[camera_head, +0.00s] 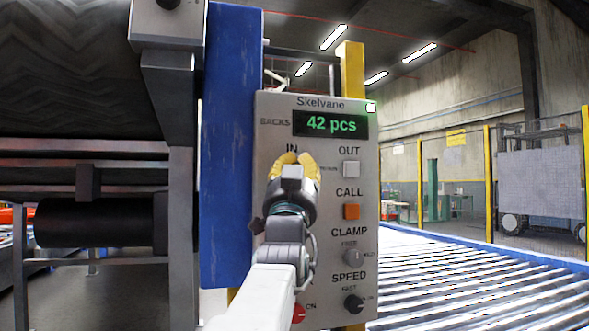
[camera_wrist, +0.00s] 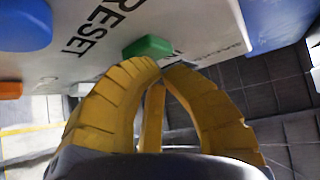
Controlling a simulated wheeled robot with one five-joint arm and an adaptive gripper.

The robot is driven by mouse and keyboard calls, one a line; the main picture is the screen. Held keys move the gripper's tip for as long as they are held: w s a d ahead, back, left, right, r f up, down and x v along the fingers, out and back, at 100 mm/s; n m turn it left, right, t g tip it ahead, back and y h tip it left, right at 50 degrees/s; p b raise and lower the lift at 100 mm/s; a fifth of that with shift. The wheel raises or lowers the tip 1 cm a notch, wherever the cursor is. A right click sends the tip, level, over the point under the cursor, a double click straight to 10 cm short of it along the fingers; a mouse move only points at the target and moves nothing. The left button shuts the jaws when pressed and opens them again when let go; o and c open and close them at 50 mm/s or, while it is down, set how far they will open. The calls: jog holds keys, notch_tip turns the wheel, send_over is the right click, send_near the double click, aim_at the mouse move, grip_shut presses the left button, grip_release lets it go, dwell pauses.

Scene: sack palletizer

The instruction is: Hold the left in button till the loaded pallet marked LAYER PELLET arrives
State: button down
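The control panel (camera_head: 330,110) is grey, marked Skelvane, and its display (camera_head: 330,124) reads 42 pcs in green. My gripper (camera_head: 295,158) is in front of the panel just below the IN label and hides the button there. In the wrist view its yellow fingers (camera_wrist: 160,70) are closed together, with nothing seen between them. Their tips are right at a green button (camera_wrist: 148,46) beside a partly hidden label. I cannot tell whether they touch or press it. The roller conveyor (camera_head: 470,295) at the right is bare where it shows.
The panel also has a white OUT button (camera_head: 351,168), an orange CALL button (camera_head: 351,211), a CLAMP knob (camera_head: 350,256) and a SPEED knob (camera_head: 354,303). A blue button (camera_wrist: 22,24) is near the RESET label. A blue post (camera_head: 230,150) stands left of the panel.

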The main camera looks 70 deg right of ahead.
jog(key=shift+s+a+f, duration=0.1)
dwell(0.3)
jog(key=shift+s+a+b, duration=0.35)
jog(key=shift+a+b, duration=0.35)
jog(key=shift+b, duration=0.3)
dwell(1.0)
